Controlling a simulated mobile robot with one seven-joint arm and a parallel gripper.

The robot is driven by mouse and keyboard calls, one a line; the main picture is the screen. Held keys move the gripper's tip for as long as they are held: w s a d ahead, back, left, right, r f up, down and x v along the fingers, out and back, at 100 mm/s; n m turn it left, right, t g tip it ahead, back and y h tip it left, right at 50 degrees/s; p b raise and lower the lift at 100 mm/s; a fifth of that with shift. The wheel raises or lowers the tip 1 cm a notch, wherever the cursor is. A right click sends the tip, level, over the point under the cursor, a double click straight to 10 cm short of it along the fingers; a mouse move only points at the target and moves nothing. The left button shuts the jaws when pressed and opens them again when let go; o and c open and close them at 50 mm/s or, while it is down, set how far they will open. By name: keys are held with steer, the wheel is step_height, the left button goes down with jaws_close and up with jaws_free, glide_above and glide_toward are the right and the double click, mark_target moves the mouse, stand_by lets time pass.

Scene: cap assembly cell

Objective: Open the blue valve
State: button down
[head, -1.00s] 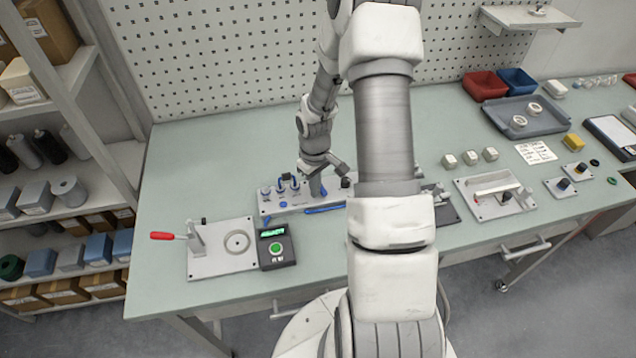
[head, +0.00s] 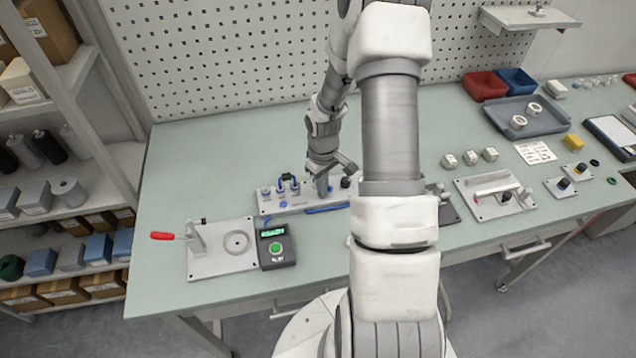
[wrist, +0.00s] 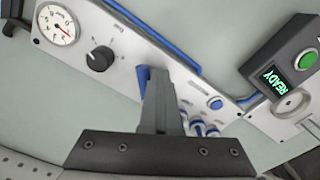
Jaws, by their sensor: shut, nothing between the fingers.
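The blue valve handle (wrist: 143,80) shows in the wrist view as a narrow blue piece against the left side of my gripper's fingers. The rest of it is hidden behind them. In the head view a small blue bit of the valve (head: 330,188) shows just right of the fingertips. My gripper (wrist: 160,85) is shut and empty, pointing down at the panel beside the handle; whether it touches cannot be told. In the head view my gripper (head: 322,190) is over the middle of the grey panel (head: 285,209).

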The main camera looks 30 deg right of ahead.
steer(key=shift+d, duration=0.6)
steer(key=shift+w+d, duration=0.1)
steer(key=shift+d, duration=0.05)
steer(key=shift+w+d, duration=0.1)
steer(key=shift+d, duration=0.3)
stand_by(0.3)
steer(key=shift+w+d, duration=0.2)
steer(key=shift+d, duration=0.15)
steer(key=shift+s, duration=0.15)
